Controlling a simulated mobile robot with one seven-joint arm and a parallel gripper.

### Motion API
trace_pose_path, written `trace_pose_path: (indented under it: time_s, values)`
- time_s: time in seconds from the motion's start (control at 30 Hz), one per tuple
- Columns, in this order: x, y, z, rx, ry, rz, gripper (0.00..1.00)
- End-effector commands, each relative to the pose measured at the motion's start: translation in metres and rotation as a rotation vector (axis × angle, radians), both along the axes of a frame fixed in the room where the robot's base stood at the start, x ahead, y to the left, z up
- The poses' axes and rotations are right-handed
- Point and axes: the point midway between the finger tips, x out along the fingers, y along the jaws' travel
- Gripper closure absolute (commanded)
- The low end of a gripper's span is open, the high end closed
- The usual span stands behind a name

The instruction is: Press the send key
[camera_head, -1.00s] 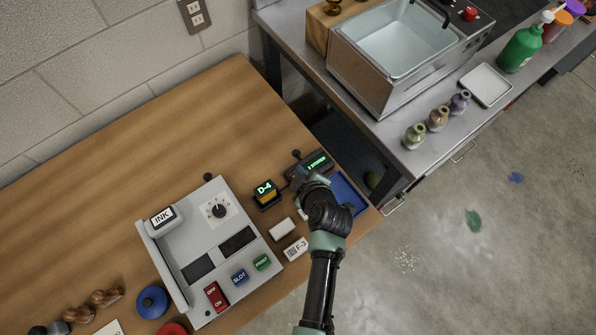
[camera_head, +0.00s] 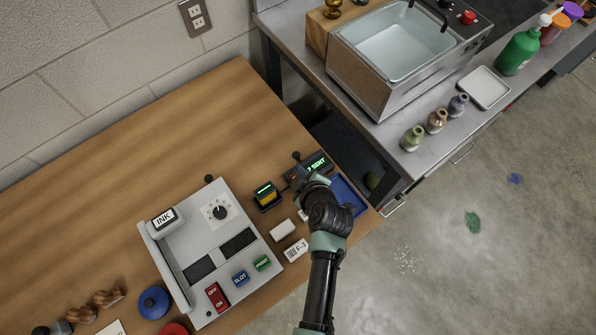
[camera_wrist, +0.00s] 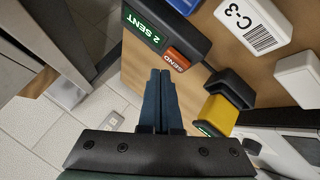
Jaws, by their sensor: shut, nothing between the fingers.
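The send key (camera_wrist: 177,60) is an orange-red key marked SEND on a dark terminal in the wrist view. The terminal's green display (camera_wrist: 145,27) reads "2 SENT". In the head view the terminal (camera_head: 319,163) stands near the table's right end, partly hidden by my arm. My gripper (camera_wrist: 161,72) is shut and empty, its fingertips right beside the send key's edge; I cannot tell whether they touch it. The key is hidden or too small to make out in the head view.
A yellow-and-black scanner (camera_head: 267,195) stands left of my gripper. A blue tray (camera_head: 361,207) lies to its right. A grey control panel (camera_head: 205,240) stands further left. The table's back left is clear.

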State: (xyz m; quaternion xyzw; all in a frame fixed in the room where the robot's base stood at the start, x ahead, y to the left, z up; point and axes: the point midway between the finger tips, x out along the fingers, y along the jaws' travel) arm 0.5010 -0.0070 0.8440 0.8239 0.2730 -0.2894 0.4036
Motion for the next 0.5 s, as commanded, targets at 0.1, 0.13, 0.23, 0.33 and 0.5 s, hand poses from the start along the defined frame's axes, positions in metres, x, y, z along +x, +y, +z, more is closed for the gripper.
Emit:
trace_pose_path:
  time_s: [0.1, 0.13, 0.23, 0.33, 0.5]
  values:
    - [0.000, 0.000, 0.001, 0.000, 0.000, 0.000, 1.00]
    - [0.000, 0.000, 0.000, 0.000, 0.000, 0.000, 1.00]
    - [0.000, 0.000, 0.001, 0.000, 0.000, 0.000, 1.00]
    - [0.000, 0.000, 0.002, 0.000, 0.000, 0.000, 1.00]
    - [0.000, 0.000, 0.015, 0.000, -0.002, 0.001, 1.00]
